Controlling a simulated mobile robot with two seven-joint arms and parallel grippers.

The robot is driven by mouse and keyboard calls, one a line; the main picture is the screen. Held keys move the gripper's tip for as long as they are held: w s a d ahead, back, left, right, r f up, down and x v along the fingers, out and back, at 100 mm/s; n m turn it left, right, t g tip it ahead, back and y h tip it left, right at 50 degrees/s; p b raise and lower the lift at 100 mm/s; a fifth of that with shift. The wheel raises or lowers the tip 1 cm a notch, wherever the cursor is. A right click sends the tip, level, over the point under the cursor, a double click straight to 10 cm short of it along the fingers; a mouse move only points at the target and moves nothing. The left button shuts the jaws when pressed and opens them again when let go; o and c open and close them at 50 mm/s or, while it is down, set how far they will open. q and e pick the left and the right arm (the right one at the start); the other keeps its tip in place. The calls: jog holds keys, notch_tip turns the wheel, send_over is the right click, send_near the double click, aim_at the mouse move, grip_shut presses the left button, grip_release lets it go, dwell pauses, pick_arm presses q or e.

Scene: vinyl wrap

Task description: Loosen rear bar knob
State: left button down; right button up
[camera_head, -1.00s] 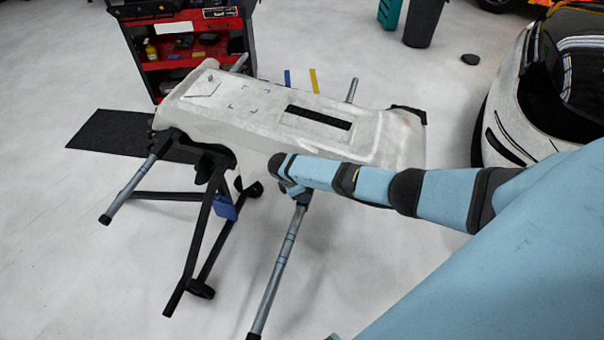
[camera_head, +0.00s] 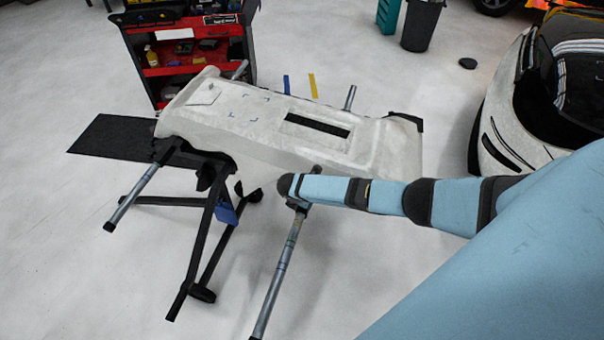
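A white bumper-like part (camera_head: 255,145) lies on a black folding stand (camera_head: 205,235) with grey metal bars sticking out. One bar (camera_head: 278,275) slopes down toward me and another bar (camera_head: 140,190) sticks out at the left. Two bar ends (camera_head: 350,97) (camera_head: 240,69) show beyond the white part. My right arm comes in from the right, and its dark rounded end (camera_head: 285,185) is over the upper part of the near bar. A small dark fitting (camera_head: 298,205) shows just below it. The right gripper's fingers and any knob there cannot be made out. My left gripper is not in view.
A red and black tool cart (camera_head: 190,50) stands behind the stand. A dark mat (camera_head: 115,137) lies at the left. A white car (camera_head: 530,110) stands at the right, and a dark bin (camera_head: 422,22) is at the back. The floor in front is clear.

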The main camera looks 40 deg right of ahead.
dwell(0.5)
jog(key=o, duration=0.9)
jog(key=shift+o, duration=0.2)
jog(key=shift+r, duration=0.15)
jog(key=v, duration=1.3)
jog(key=shift+a+r+p, duration=0.2)
jog(key=shift+r+p, duration=0.05)
jog(key=shift+p, duration=0.05)
jog(key=shift+s+a, duration=0.1)
jog(key=shift+s, duration=0.05)
